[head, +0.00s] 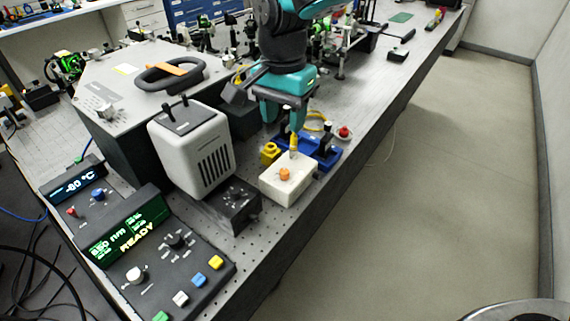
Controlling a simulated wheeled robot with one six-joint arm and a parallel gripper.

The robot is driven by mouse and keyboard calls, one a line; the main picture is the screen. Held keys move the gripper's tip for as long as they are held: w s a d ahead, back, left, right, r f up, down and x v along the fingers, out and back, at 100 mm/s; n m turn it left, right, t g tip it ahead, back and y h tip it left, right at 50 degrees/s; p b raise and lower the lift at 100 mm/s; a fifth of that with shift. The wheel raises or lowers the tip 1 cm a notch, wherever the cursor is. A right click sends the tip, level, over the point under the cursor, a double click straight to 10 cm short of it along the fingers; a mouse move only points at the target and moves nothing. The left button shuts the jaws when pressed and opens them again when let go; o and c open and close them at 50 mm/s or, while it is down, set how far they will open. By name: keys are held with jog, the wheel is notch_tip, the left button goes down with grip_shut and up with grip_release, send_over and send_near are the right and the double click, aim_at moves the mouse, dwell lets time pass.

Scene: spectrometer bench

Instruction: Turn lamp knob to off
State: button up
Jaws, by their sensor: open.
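The lamp housing (197,150) is a pale box with dark side vents. At its foot is a black box (238,208) with small dark controls on top, too small to read. A console in front carries a black knob (175,241) and a whitish knob (135,275); I cannot tell which knob is the lamp's or read its setting. My gripper (284,118), teal and dark, points down behind and right of the lamp housing, above the blue tray and white block. It is open and apart from all these knobs. Its fingertips partly overlap the things behind.
A white block (289,182) with an orange knob and a yellow-topped piece stands right of the black box. A blue tray (325,158) lies behind it. A grey instrument (130,90) stands at left. The floor at right is clear.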

aim_at(284, 171)
notch_tip(284, 171, down, 14)
jog(key=shift+r+p, duration=0.25)
jog(key=shift+p, duration=0.8)
grip_shut()
